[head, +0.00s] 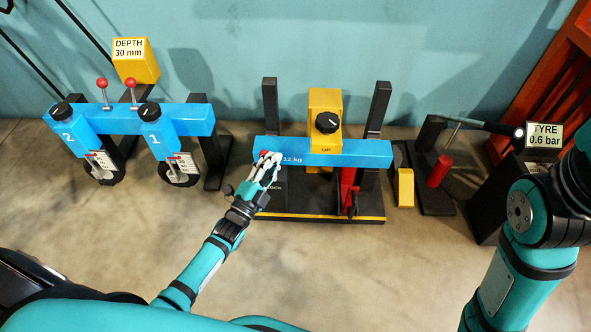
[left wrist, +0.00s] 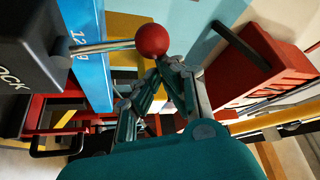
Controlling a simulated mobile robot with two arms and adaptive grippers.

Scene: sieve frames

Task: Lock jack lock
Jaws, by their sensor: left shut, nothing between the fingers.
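The jack has a blue beam (head: 340,153) marked "12 kg" and a yellow block (head: 325,104) with a black knob (head: 327,122) above "UP". In the left wrist view, a dark box (left wrist: 30,60) marked "LOCK" bears a metal lever (left wrist: 100,47) ending in a red ball (left wrist: 152,41). In the head view the ball (head: 264,153) shows just beyond my left fingertips, and the lock box is mostly hidden behind the hand. My left gripper (head: 268,163) is shut and empty; its fingers (left wrist: 160,75) are close to the ball, contact unclear. My right gripper is out of view.
To the left, a blue rack (head: 200,121) carries two units with black knobs and red-balled levers. A yellow "DEPTH 30 mm" block (head: 136,62) stands behind it. To the right are a small yellow block (head: 404,187) and a "TYRE 0.6 bar" sign (head: 544,136). The front floor is clear.

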